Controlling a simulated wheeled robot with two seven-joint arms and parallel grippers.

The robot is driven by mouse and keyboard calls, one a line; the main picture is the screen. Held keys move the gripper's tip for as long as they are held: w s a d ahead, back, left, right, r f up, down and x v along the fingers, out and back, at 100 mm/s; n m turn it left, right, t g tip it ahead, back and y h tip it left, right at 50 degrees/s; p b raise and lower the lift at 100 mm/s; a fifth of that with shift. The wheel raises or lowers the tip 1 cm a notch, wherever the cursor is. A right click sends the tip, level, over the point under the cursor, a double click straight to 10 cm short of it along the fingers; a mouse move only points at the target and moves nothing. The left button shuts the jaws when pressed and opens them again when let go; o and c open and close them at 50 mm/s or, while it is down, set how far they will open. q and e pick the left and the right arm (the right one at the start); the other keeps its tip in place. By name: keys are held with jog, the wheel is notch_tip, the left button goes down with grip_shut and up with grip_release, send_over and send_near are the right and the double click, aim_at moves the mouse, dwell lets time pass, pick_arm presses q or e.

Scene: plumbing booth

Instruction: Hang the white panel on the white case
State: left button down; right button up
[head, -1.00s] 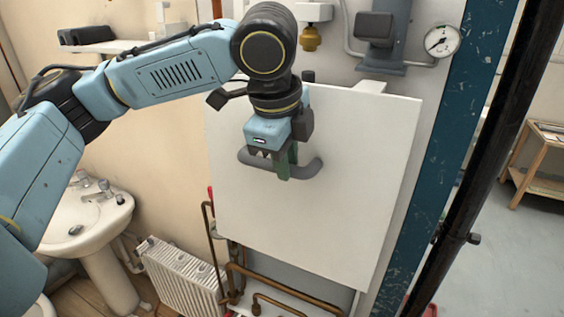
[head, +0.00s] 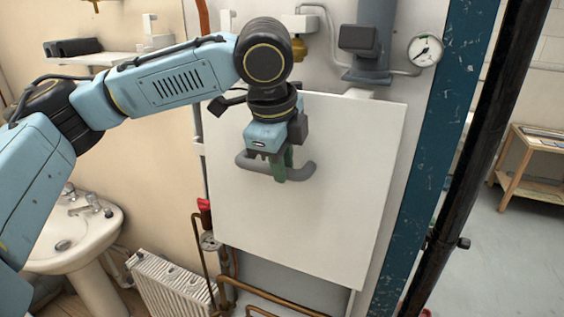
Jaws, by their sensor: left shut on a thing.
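The white panel (head: 330,220) is a large flat square with a grey bar handle (head: 302,173) on its front, in the middle of the head view. My left gripper (head: 277,168) is shut on the handle and holds the panel roughly upright, slightly tilted in the picture. The panel is in front of the pipework on the booth wall. The white case is mostly hidden behind the panel; a small pale part (head: 358,94) shows above its top edge, and I cannot tell whether the panel touches it. My right gripper is not in view.
A pressure gauge (head: 426,51) and grey pipe fitting (head: 370,50) are above the panel. Copper pipes (head: 270,291) and a red-handled valve (head: 204,205) are below and left. A sink (head: 75,232) and radiator (head: 172,286) stand at left. A dark post (head: 470,170) rises at right.

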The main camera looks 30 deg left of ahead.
pick_arm(q)
jog(key=shift+f+t+b, duration=0.5)
jog(key=shift+f+b, duration=0.35)
jog(key=shift+f, duration=0.6)
jog(key=shift+f+p, duration=0.1)
jog(key=shift+p, duration=0.45)
jog(key=c, duration=1.3)
grip_release()
jog(key=shift+o, duration=0.5)
jog(key=shift+f, duration=0.2)
